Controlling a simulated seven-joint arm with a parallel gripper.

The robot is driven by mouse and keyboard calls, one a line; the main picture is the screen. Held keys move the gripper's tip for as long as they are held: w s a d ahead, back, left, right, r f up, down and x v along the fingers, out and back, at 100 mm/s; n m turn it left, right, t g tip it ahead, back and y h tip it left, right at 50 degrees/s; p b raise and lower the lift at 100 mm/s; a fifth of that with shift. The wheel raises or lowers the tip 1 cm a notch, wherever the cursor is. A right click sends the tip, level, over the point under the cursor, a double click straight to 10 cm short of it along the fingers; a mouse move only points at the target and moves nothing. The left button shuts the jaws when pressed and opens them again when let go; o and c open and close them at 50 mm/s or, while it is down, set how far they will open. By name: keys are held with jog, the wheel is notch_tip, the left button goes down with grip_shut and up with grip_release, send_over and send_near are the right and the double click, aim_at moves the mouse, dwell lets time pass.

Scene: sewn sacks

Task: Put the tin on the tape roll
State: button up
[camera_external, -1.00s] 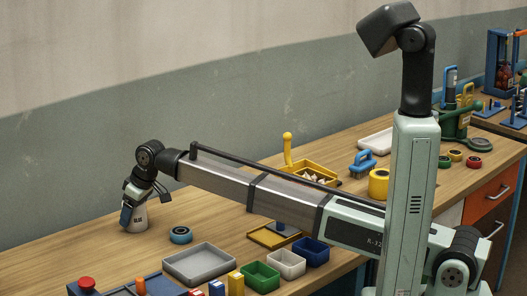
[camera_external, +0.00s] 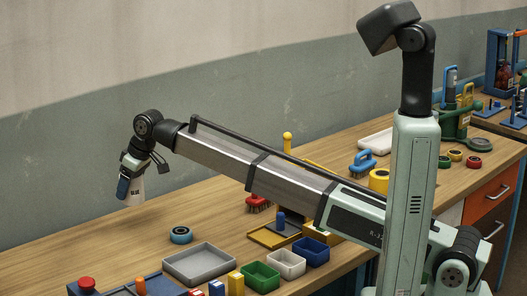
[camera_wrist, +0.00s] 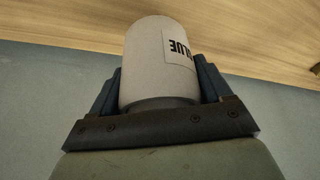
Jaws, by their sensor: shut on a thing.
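The tin is pale grey-white with a "GLUE" label. In the external view the tin (camera_external: 133,191) hangs above the table at the left. My gripper (camera_external: 128,184) is shut on it. In the wrist view the tin (camera_wrist: 160,62) sits between the two dark fingers of my gripper (camera_wrist: 160,95), its label towards the right. The tape roll (camera_external: 181,235) is blue with a dark centre and lies flat on the table. It is below and to the right of the tin in the picture, apart from it.
A grey tray (camera_external: 200,263) lies just in front of the tape roll. Green (camera_external: 260,276), white (camera_external: 286,264) and blue (camera_external: 311,251) bins stand to its right. A blue panel with a red button (camera_external: 87,284) is at the front left. The table's left part is clear.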

jog(key=shift+r, duration=0.8)
jog(key=w+d+r+m+t, duration=0.1)
jog(key=w+d+r+m, duration=0.1)
jog(key=w+d, duration=0.7)
jog(key=w+d+r+m, duration=0.1)
jog(key=w+d, duration=0.4)
jog(key=w, duration=0.8)
jog(key=w+d+r+m+h, duration=0.1)
jog(key=w+d+r, duration=0.1)
jog(key=w+d, duration=0.45)
jog(key=w+d+r+m+t, duration=0.1)
jog(key=w+d+m, duration=0.15)
jog(key=d, duration=0.65)
jog(key=w+d+r+h, duration=0.1)
jog(key=w+d+r, duration=0.1)
jog(key=w+d, duration=0.45)
jog(key=d+r+m, duration=0.3)
jog(key=d+m, duration=0.1)
jog(key=d, duration=2.3)
send_over(378, 170)
jog(key=s, duration=0.2)
jog(key=shift+t+h, duration=0.3)
jog(key=shift+t, duration=0.1)
jog(key=shift+w+d+f, duration=0.1)
jog(key=shift+d+f, duration=0.1)
jog(key=shift+f, duration=3.15)
jog(key=shift+d+f, duration=0.2)
jog(key=shift+f, duration=3.1)
